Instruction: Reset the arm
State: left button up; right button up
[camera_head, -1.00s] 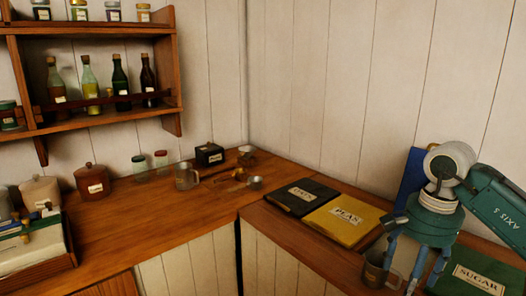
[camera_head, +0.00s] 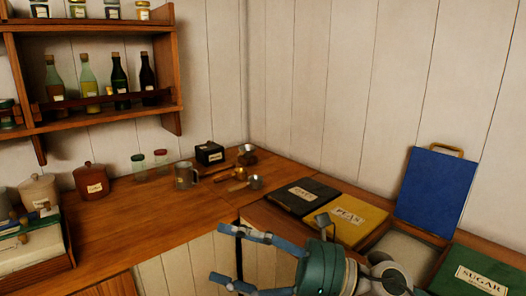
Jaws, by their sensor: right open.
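My right gripper (camera_head: 230,258) reaches in from the lower right, over the front edge of the wooden counter. Its blue-grey fingers are spread wide and point left, with nothing between them. Its green palm and my pale wrist hide part of the counter front at the lower middle. My left gripper is not in view.
A blue lid (camera_head: 436,190) stands upright at the right, behind an open bin with pale contents (camera_head: 405,247). The yellow bean lid (camera_head: 347,219), a black lid (camera_head: 302,196) and the green sugar lid (camera_head: 478,270) lie flat. A metal mug (camera_head: 186,176) and small scoops stand at the back.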

jog(key=w+d+m+t+h, duration=0.4)
jog(key=d+m+t, duration=0.3)
jog(key=m, duration=0.5)
jog(key=w+d+m+t+h, duration=0.45)
jog(key=m+t, duration=0.45)
jog(key=m, duration=0.3)
jog(key=s+d+f+m+g+h, duration=0.2)
jog(key=d+f+m+h, duration=0.4)
jog(key=f+m, duration=0.3)
jog(key=s+d+f+m+g+h, duration=0.25)
jog(key=d+f+m+h, duration=0.35)
jog(key=f, duration=0.6)
jog(key=s+d+f+m+g+y, duration=0.1)
jog(key=s+f+m+g, duration=0.4)
jog(key=s+f, duration=0.55)
jog(key=s+d+f+m+g, duration=0.1)
jog(key=s+f+m+g, duration=0.3)
jog(key=s+f+g, duration=0.7)
jog(key=s+f+t, duration=0.1)
jog(key=s+f, duration=0.3)
jog(key=f, duration=0.9)
jog(key=s+f+t, duration=0.2)
jog(key=s+f, duration=0.1)
jog(key=f, duration=1)
jog(key=s+d+f+g, duration=0.1)
jog(key=s+d+f, duration=0.2)
jog(key=s+f, duration=1.1)
jog(key=shift+s+d+n, duration=0.15)
jog(key=shift+s+n, duration=0.15)
jog(key=shift+s, duration=0.85)
